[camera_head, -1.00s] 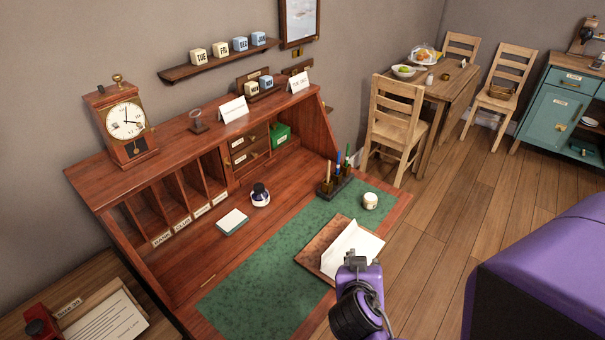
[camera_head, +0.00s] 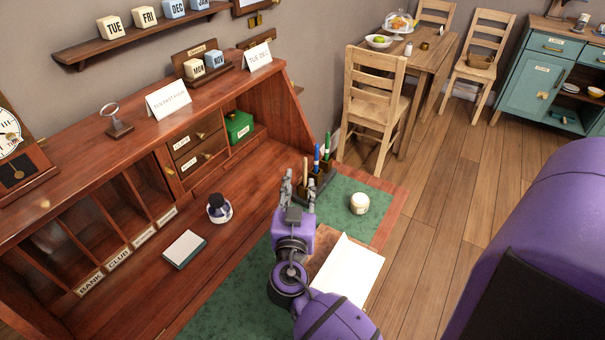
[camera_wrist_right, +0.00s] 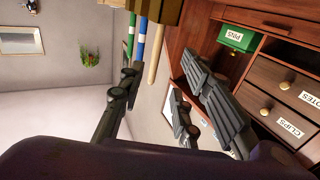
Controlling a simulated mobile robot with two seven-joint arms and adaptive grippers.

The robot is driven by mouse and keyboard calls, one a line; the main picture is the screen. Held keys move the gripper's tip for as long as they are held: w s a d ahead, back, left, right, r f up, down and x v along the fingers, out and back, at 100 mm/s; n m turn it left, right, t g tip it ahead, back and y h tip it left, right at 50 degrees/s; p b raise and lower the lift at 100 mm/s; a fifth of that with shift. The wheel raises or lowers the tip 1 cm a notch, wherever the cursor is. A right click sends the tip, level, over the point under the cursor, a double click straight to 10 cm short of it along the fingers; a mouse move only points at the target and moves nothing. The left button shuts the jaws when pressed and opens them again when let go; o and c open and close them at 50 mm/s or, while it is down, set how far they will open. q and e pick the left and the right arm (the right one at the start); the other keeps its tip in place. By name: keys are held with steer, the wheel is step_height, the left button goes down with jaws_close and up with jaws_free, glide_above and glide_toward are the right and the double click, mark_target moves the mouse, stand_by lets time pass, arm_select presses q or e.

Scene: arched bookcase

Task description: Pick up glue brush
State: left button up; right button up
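The likely glue brush is a thin light-wood handle (camera_head: 305,168) standing upright in the dark pen holder (camera_head: 320,186) on the desk, beside a blue and a green pen. My right gripper (camera_head: 299,186) is open and empty, pointing toward the holder from the near side. In the right wrist view the wooden handle (camera_wrist_right: 157,55) shows beyond and between the two spread fingers (camera_wrist_right: 166,92). I cannot tell how far it is from the fingertips. The brush's lower end is hidden in the holder. My left gripper is not in view.
A white jar (camera_head: 359,203) stands on the green mat (camera_head: 350,186) right of the holder. An open book (camera_head: 348,270) lies partly behind my arm. An ink bottle (camera_head: 219,208) and a small notepad (camera_head: 184,249) lie left. Desk drawers (camera_head: 198,150) stand behind.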

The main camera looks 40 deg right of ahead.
mark_target(304, 172)
steer(key=p+x, duration=0.1)
steer(key=x, duration=0.2)
steer(key=p+x, duration=0.1)
steer(key=x, duration=0.2)
steer(key=shift+s+d+r+p, duration=0.1)
steer(key=shift+d+r+p, duration=0.05)
steer(key=shift+d+p, duration=0.25)
steer(key=shift+w+d, duration=0.15)
steer(key=shift+w, duration=0.05)
steer(key=shift+f, duration=0.2)
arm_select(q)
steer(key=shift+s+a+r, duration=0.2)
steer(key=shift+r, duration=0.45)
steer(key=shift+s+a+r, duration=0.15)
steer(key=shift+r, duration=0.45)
arm_select(e)
jaws_close()
